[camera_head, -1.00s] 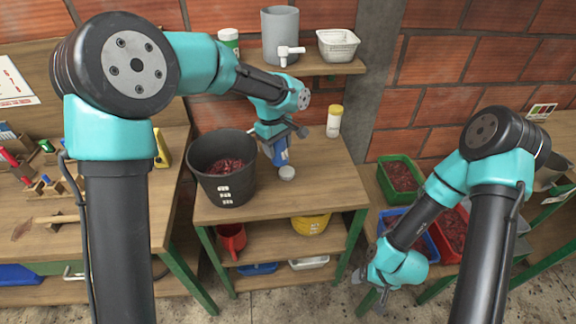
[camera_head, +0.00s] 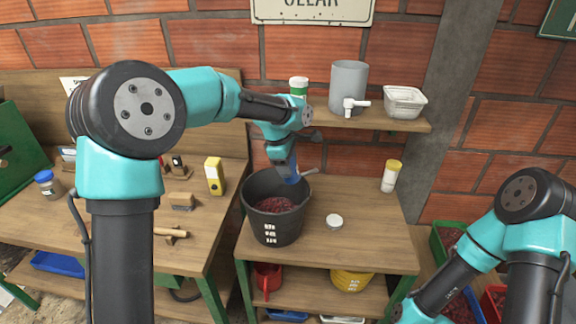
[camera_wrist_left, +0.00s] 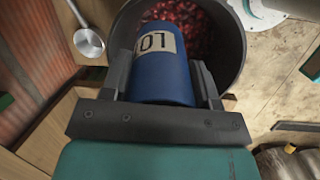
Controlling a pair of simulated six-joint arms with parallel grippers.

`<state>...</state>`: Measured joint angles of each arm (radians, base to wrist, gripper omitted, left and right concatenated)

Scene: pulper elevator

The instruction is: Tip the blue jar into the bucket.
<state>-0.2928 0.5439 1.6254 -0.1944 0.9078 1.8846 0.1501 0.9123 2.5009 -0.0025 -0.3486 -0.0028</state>
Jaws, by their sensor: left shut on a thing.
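The blue jar (camera_head: 292,174) is in my left gripper (camera_head: 289,163), which is shut on it at the back rim of the black bucket (camera_head: 262,228). The jar's mouth and contents are hidden. Dark red cherries lie inside the bucket. My right gripper is out of view; only its arm shows at the lower right.
A round white lid (camera_head: 334,221) lies on the bench (camera_head: 365,235) right of the bucket. A yellow-capped container (camera_head: 390,176) stands near the back right.

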